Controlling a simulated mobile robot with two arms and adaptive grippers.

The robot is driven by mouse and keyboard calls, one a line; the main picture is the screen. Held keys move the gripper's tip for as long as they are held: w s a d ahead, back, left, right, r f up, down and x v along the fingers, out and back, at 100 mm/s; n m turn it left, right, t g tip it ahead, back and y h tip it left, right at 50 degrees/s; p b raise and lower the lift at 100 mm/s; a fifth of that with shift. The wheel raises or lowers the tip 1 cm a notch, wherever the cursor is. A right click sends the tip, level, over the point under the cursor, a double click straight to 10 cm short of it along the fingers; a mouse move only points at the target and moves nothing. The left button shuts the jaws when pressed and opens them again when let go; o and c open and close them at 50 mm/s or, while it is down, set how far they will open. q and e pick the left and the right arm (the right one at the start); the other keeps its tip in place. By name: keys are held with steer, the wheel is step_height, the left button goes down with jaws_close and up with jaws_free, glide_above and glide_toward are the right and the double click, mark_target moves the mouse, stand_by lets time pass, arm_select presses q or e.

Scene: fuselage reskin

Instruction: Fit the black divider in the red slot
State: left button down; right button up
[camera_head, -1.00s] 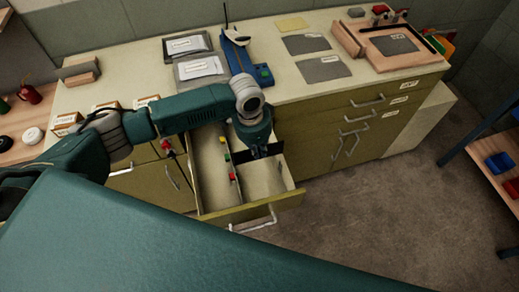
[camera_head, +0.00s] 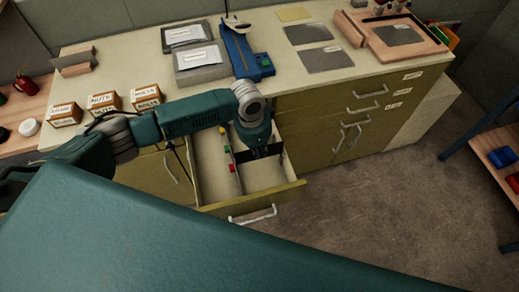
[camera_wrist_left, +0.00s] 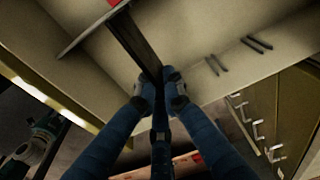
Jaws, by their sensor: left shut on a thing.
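My left gripper (camera_head: 264,150) points down into the open drawer (camera_head: 255,193), shut on the black divider (camera_head: 245,156). The divider lies crosswise in the right compartment. In the left wrist view the fingers (camera_wrist_left: 161,88) pinch the dark divider (camera_wrist_left: 136,38), whose far end is close to the partition (camera_wrist_left: 92,30) and a red mark (camera_wrist_left: 114,2). I cannot tell whether the divider touches the slot. My right gripper is not in view.
Label boxes (camera_head: 104,102), grey trays (camera_head: 197,62) and a blue tool (camera_head: 240,52) stand on the counter (camera_head: 290,78). Dark slits (camera_wrist_left: 257,43) show on the drawer's opposite wall.

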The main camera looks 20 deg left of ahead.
arm_select(q)
steer(key=shift+p, duration=0.4)
stand_by(0.4)
steer(key=shift+r+p, duration=0.1)
steer(key=shift+p, duration=0.2)
stand_by(0.4)
stand_by(0.5)
steer(key=shift+p, duration=0.35)
steer(key=shift+f+b, duration=0.6)
steer(key=shift+f, duration=0.4)
steer(key=shift+f+b, duration=1.8)
steer(key=shift+f, duration=1.15)
steer(key=c, duration=1.8)
jaws_free()
